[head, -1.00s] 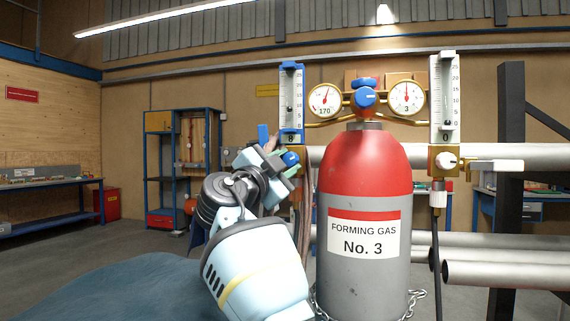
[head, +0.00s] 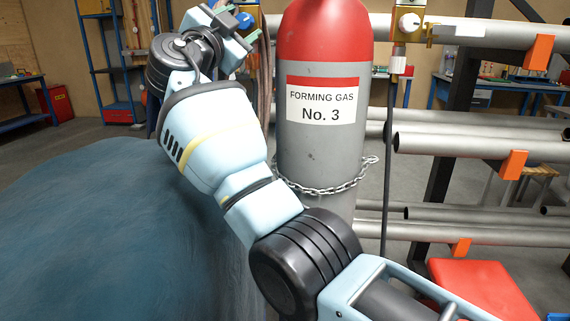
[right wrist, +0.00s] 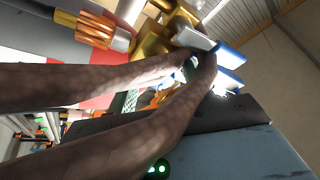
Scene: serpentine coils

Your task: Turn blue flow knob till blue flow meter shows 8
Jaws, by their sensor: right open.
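The blue flow knob (head: 243,20) shows at the top of the head view, left of the gas cylinder. My right gripper (head: 236,22) is open beside it, with its fingers close around or next to the knob; I cannot tell whether they touch it. The blue flow meter's scale and readout are above the head view and hidden. In the right wrist view, two brown hoses (right wrist: 90,88) cross in front and cover much of the finger area. Brass fittings (right wrist: 152,42) show behind them. My left gripper is not in view.
The red and grey gas cylinder (head: 322,150) stands right of my arm, with a chain (head: 325,190) around it. A white knob (head: 409,23) sits on the brass block to the right. Grey pipes (head: 480,146) run behind on the right. A blue-grey rounded surface (head: 90,230) fills the lower left.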

